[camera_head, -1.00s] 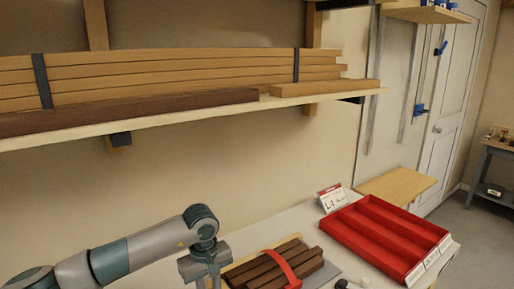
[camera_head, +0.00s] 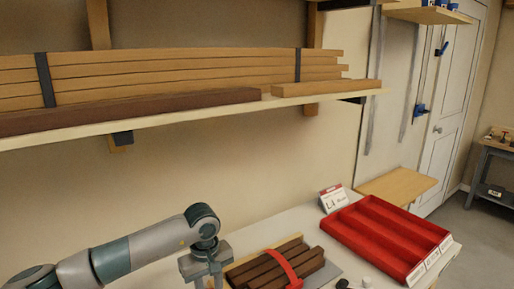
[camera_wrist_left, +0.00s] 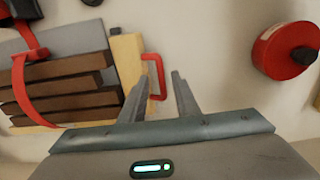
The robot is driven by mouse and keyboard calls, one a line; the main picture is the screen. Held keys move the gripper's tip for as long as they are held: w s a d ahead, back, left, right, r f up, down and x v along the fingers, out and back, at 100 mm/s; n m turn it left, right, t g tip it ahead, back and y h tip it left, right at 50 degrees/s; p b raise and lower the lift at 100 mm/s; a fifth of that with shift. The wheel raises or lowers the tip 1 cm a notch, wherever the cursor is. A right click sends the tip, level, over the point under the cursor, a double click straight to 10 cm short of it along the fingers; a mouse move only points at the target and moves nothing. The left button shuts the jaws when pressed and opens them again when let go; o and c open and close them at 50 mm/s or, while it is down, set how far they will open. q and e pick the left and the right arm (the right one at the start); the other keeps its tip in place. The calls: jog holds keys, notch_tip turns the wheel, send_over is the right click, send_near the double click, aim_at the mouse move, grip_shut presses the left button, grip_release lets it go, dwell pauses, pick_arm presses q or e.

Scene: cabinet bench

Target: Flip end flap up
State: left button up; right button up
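A flat light wood panel (camera_head: 397,185) lies roughly level at the far right end of the bench, beyond the red tray; I cannot tell for certain that it is the end flap. My left gripper (camera_head: 208,280) is low in the head view, left of the strapped wood strips, with its fingertips cut off by the frame edge. In the left wrist view, the left gripper (camera_wrist_left: 160,76) has its fingers apart. A red handle (camera_wrist_left: 163,80) on a light wood block (camera_wrist_left: 128,70) shows between the fingers; whether they reach around it is unclear. My right gripper is not in view.
A red divided tray (camera_head: 385,235) and a card sign (camera_head: 333,198) stand on the bench. Brown strips (camera_head: 272,268) lie under a red strap. A shelf with long boards (camera_head: 180,75) hangs above. A red round object (camera_wrist_left: 283,50) lies right in the wrist view.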

pick_arm(q)
jog(key=shift+s+f, duration=0.3)
jog(key=shift+f, duration=0.3)
jog(key=shift+w+d+r+p, duration=0.1)
jog(key=shift+w+r+p, duration=0.1)
jog(key=shift+r, duration=0.3)
jog(key=shift+w+r+p, duration=0.15)
jog(key=shift+r+p, duration=0.05)
jog(key=shift+r, duration=0.3)
notch_tip(320, 180, up, 7)
jog(key=p, duration=0.1)
jog(key=shift+p, duration=0.3)
jog(key=shift+r, duration=0.2)
